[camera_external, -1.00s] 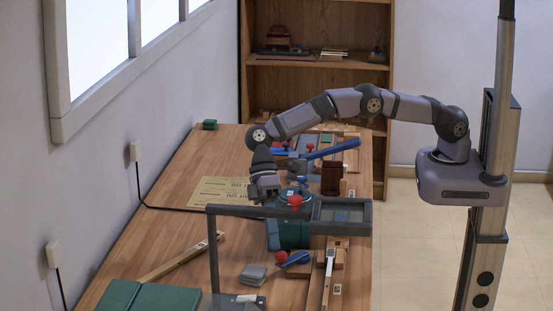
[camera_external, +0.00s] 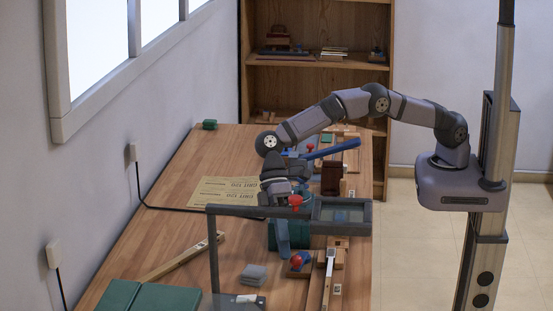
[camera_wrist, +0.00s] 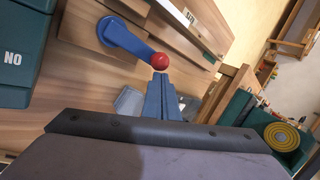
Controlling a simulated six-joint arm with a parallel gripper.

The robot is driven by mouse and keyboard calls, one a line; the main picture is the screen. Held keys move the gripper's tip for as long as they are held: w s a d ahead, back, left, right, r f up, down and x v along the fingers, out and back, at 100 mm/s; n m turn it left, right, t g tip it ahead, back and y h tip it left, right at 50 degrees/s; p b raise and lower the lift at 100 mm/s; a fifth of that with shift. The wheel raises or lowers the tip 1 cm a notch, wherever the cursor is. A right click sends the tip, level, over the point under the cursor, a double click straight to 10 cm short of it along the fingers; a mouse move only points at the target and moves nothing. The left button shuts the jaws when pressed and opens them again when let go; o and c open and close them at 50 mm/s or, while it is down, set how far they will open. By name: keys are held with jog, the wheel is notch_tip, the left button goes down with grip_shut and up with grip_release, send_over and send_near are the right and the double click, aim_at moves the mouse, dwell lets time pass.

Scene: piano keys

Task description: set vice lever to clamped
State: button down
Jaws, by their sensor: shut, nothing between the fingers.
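A blue lever (camera_wrist: 125,40) with a red ball knob (camera_wrist: 160,61) is mounted on a wooden base in the wrist view. No label shows whether it is the vice lever. In the external view its red knob (camera_external: 297,260) is at the front of the bench. My gripper (camera_external: 283,258) reaches down to the left of this knob. Its blue fingers (camera_wrist: 161,80) are shut, with their tips right at the knob. They look to be touching it, but the exact contact is hard to tell.
A dark frame (camera_external: 260,209) stands in front of my gripper. A green box (camera_wrist: 15,60) marked NO is beside the lever. A long blue lever (camera_external: 335,148) lies farther back. Grey blocks (camera_external: 253,274) and a wooden strip (camera_external: 180,258) are at left, with bare bench between.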

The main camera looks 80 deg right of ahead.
dwell(0.5)
jog(key=b+v, duration=0.1)
jog(key=v, duration=0.6)
jog(key=shift+r+b, duration=0.2)
jog(key=shift+b, duration=0.1)
